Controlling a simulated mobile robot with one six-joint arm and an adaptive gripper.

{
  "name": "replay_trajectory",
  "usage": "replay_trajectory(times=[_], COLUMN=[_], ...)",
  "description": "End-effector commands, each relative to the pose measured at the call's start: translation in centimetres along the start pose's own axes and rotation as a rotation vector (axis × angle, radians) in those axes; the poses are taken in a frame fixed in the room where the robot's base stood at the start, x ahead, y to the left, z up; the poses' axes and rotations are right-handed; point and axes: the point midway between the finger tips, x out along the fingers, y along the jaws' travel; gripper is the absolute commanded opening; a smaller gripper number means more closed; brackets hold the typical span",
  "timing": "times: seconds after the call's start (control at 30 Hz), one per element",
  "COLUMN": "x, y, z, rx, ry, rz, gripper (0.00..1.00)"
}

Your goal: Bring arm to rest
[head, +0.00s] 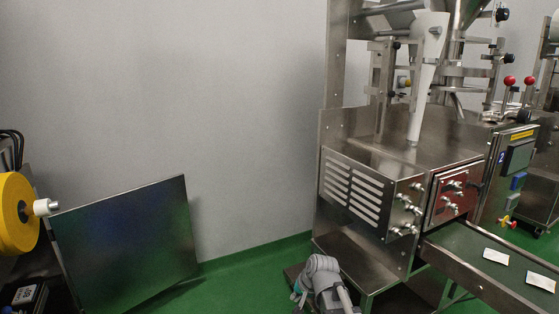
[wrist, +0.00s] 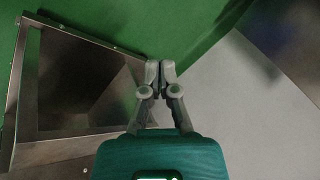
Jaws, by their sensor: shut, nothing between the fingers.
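My gripper (wrist: 160,68) is shut and empty in the wrist view, its two fingertips together. Behind it in that view are the green floor, a grey wall and a metal frame. In the head view part of my grey arm shows at the bottom centre, low in front of the packing machine (head: 345,150). The fingertips cannot be made out in the head view.
A conveyor (head: 465,255) on the machine's right carries two white teabags (head: 496,257). A metal panel (head: 125,245) leans at the left beside a yellow wheel (head: 15,213). Green floor (head: 255,268) is clear between panel and machine.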

Motion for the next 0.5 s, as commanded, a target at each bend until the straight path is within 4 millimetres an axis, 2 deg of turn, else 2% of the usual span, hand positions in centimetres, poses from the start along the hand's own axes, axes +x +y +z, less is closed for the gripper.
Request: replay_trajectory(times=[0.03, 0.2, 0.5], x=[-1.2, -3.5, -7.3], y=[2.3, 7.7, 13.9], z=[1.7, 4.9, 9.3], rx=[-0.041, -0.156, -0.269], ry=[-0.027, -0.123, -0.272], rz=[0.057, 0.21, 0.384], gripper=[0.0, 0.0, 0.0])
